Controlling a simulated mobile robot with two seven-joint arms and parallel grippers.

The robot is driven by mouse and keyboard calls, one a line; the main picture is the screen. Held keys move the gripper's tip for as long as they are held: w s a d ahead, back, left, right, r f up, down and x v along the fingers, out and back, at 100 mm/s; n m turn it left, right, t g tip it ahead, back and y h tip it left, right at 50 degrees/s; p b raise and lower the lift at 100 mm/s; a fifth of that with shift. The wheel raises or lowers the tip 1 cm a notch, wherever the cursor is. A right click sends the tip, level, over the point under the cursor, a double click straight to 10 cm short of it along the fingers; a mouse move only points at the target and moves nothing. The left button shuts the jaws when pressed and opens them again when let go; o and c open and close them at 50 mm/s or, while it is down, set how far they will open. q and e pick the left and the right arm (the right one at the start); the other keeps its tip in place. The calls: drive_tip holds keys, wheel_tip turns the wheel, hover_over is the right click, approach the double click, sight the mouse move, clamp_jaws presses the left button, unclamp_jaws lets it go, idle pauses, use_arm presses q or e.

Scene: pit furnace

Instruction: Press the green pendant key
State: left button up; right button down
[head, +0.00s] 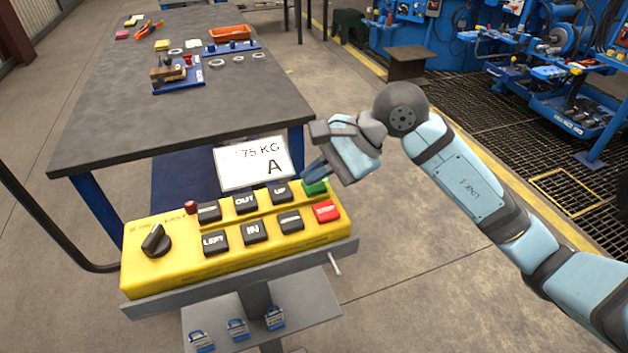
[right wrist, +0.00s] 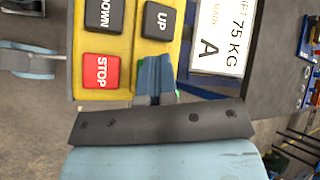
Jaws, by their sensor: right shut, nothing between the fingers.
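The yellow pendant (head: 185,262) is tilted on a grey stand. Its green key (head: 316,187) is at the upper right corner, beside the black UP key (head: 281,192) and above the red STOP key (head: 326,212). My right gripper (head: 312,172) is shut and empty, its fingertips right at the green key. I cannot tell whether they touch it. In the right wrist view the shut fingers (right wrist: 154,75) cover most of the green key, and only a green sliver (right wrist: 178,92) shows beside them. My left gripper is not in view.
A white 75 KG sign (head: 254,164) stands right behind the pendant, close to my right fingers. A dark worktable (head: 110,120) with tools is behind. Several blue padlocks (head: 238,328) are on a lower shelf.

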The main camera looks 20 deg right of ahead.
sight(315, 187)
drive_tip(key=shift+r, duration=0.8)
drive_tip(key=shift+r+p, duration=0.95)
drive_tip(key=shift+r, duration=0.5)
drive_tip(key=shift+r+p, duration=0.4)
drive_tip(key=shift+r, duration=0.7)
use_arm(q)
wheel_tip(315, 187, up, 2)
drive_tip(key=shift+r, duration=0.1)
